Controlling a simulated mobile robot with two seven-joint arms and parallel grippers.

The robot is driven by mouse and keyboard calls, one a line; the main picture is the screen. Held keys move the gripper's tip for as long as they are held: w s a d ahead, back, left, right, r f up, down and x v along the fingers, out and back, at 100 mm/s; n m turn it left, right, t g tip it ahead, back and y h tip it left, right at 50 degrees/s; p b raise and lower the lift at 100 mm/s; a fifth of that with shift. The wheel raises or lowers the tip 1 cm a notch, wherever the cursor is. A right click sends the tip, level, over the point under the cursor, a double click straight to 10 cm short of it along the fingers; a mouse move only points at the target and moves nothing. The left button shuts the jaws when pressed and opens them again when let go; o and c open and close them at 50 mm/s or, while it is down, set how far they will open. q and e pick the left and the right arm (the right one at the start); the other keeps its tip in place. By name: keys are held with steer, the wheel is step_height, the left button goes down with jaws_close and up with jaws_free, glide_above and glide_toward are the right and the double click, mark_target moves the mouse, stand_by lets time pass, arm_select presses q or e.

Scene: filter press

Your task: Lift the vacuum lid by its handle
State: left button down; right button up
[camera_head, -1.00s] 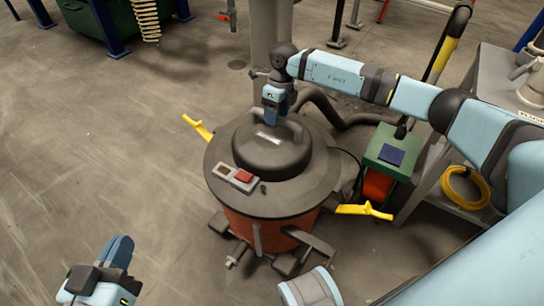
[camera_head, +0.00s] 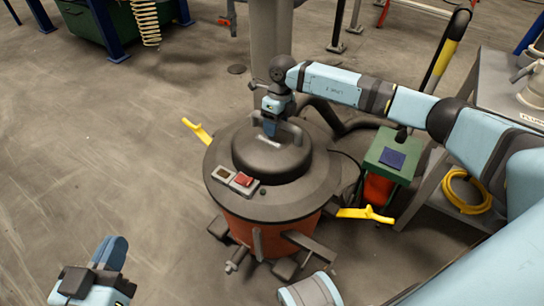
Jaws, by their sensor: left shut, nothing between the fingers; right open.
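The vacuum lid (camera_head: 262,163) is a dark grey dome on top of a round orange-red vacuum drum (camera_head: 262,233). Its curved grey handle (camera_head: 291,133) stands up on the lid's far side. My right gripper (camera_head: 269,128) is open and points down at the handle; its fingers partly cover the handle, and I cannot tell whether they straddle or touch it. The lid rests flat on the drum. My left gripper (camera_head: 110,252) is shut and empty at the lower left, well away from the vacuum.
A red switch (camera_head: 243,180) sits on the rim. A green box (camera_head: 391,157) and a grey cart (camera_head: 440,185) stand to the right. The floor on the left is clear.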

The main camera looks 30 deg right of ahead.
steer(key=shift+c, duration=0.5)
jaws_close()
steer(key=shift+w+r, duration=0.1)
steer(key=shift+r, duration=0.05)
arm_select(q)
steer(key=shift+f, duration=0.1)
arm_select(e)
steer(key=shift+r, duration=0.1)
